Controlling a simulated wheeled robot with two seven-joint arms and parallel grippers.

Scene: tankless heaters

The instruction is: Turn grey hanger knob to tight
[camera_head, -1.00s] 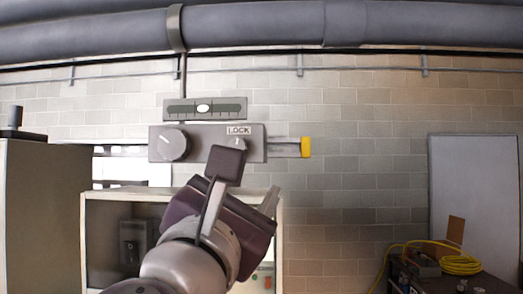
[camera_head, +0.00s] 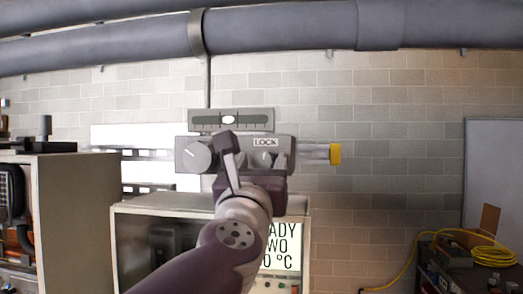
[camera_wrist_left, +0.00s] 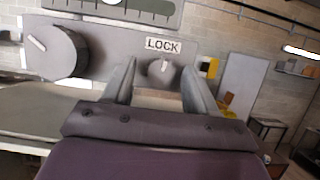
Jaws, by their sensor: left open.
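A grey hanger box (camera_head: 245,142) hangs from the overhead pipe. A large round grey knob (camera_head: 196,154) with a white line sits on its left; it also shows at the upper left of the left wrist view (camera_wrist_left: 55,52). A smaller grey knob (camera_wrist_left: 161,68) with a white mark sits under the LOCK label (camera_wrist_left: 164,45). My left gripper (camera_wrist_left: 159,72) is open, pointing at the box, with its fingers on either side of the small knob in the left wrist view. I cannot tell whether they touch it. My right gripper is not in view.
A level gauge (camera_head: 231,120) sits above the box, and a yellow-tipped bar (camera_head: 335,154) sticks out right. A heater cabinet (camera_head: 160,205) with a display stands below, partly behind my left arm. A cart with yellow hose (camera_head: 492,256) stands at right.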

